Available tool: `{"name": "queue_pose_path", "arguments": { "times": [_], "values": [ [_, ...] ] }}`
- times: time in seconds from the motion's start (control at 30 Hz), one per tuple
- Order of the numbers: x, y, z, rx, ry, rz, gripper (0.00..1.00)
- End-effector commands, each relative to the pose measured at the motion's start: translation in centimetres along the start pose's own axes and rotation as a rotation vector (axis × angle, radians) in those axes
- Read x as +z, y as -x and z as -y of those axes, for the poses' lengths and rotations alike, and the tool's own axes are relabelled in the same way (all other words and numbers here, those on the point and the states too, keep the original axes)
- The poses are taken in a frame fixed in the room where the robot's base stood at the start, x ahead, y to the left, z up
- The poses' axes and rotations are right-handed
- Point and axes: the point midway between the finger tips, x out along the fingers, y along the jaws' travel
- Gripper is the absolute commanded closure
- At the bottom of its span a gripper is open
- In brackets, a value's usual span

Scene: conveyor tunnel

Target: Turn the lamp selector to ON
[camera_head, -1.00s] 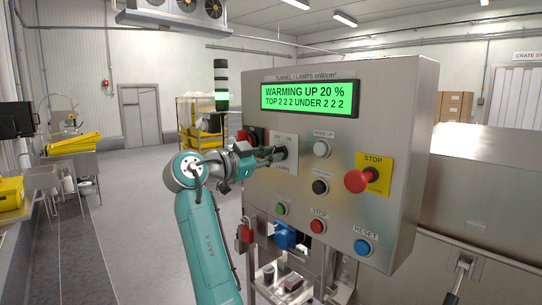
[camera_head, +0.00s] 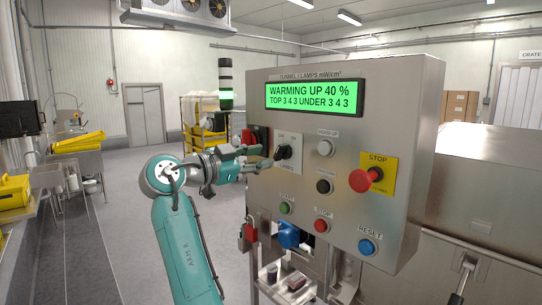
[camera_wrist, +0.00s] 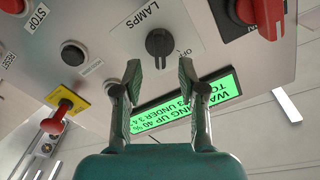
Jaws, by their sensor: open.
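The lamp selector (camera_head: 284,152) is a black knob on a pale plate on the steel control panel (camera_head: 400,120). In the wrist view the selector (camera_wrist: 160,43) sits beyond the fingertips, with LAMPS and OFF printed on its plate. Which label its pointer faces is hard to tell. My gripper (camera_head: 262,158) is just left of the knob in the head view. In the wrist view my gripper (camera_wrist: 160,70) has its two fingers apart, with nothing between them. The green display (camera_head: 313,98) reads WARMING UP 40 %, TOP 3 4 3 UNDER 3 4 3.
A red STOP button (camera_head: 365,180) on a yellow plate and a blue RESET button (camera_head: 367,246) are at the panel's right. A green button (camera_head: 286,208) and a red one (camera_head: 321,226) sit below the selector. A red switch (camera_wrist: 258,14) is near it. Open floor lies left.

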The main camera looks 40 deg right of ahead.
Motion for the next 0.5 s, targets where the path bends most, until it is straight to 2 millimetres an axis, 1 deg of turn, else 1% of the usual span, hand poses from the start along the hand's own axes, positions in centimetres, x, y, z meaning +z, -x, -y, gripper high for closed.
{"name": "queue_pose_path", "arguments": {
  "times": [0.03, 0.2, 0.33, 0.5],
  "values": [
    [0.1, 1.2, 0.1, -0.002, 0.0, 0.002, 0.59],
    [0.0, 4.2, 0.1, -0.002, 0.0, 0.002, 0.59],
    [0.0, 5.7, 0.0, -0.001, 0.0, 0.001, 0.59],
    [0.0, 6.6, 0.0, 0.0, 0.0, 0.0, 0.59]
  ]
}}
